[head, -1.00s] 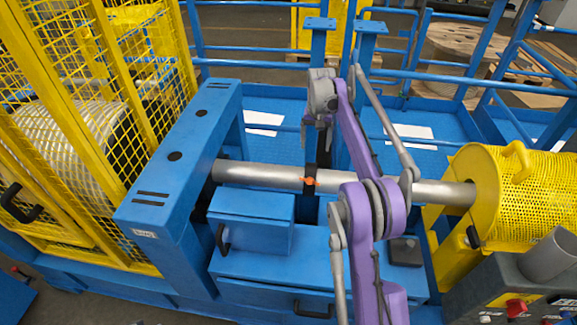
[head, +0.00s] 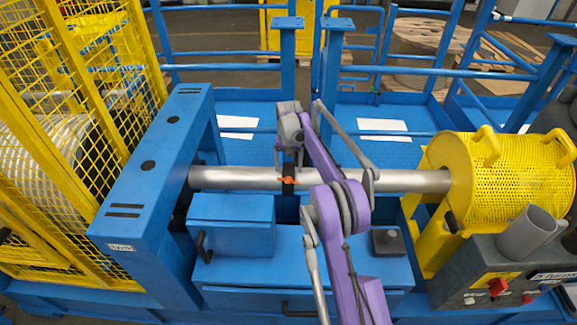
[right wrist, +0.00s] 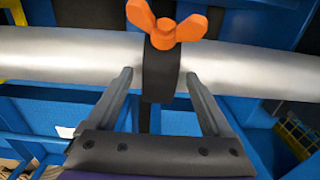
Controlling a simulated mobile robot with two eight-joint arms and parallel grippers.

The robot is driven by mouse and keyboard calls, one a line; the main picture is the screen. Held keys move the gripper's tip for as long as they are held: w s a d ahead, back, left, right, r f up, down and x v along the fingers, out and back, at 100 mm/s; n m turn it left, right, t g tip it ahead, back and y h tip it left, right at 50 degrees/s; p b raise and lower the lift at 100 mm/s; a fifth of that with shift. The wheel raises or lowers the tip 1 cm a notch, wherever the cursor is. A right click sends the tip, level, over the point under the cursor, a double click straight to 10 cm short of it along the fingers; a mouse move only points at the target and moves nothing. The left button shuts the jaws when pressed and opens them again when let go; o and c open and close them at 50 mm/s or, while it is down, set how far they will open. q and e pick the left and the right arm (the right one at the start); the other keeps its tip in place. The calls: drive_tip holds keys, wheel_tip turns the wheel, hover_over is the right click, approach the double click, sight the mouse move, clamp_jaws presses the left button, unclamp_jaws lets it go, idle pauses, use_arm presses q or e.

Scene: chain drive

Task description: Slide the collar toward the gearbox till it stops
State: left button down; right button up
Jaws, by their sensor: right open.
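The collar (right wrist: 160,75) is a dark ring around the bare silver shaft (right wrist: 60,55), with an orange wing screw (right wrist: 165,26) standing out from it. In the head view, the orange screw (head: 288,180) shows left of the shaft's middle. My right gripper (right wrist: 158,74) is open, one finger on each side of the collar, with a visible gap to it on both sides. Its tips are close to the shaft; contact cannot be told. In the head view, my right gripper (head: 288,155) is on the shaft's far side, its fingers indistinct. My left gripper is out of view.
The shaft runs from a blue upright frame (head: 150,165) on the left to a yellow mesh guard (head: 510,175) on the right. A blue box (head: 230,225) stands below the shaft. A control panel (head: 500,275) is at the lower right. Blue rails (head: 420,70) close the back.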

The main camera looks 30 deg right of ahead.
drive_tip(key=shift+c, duration=0.3)
clamp_jaws()
idle(0.3)
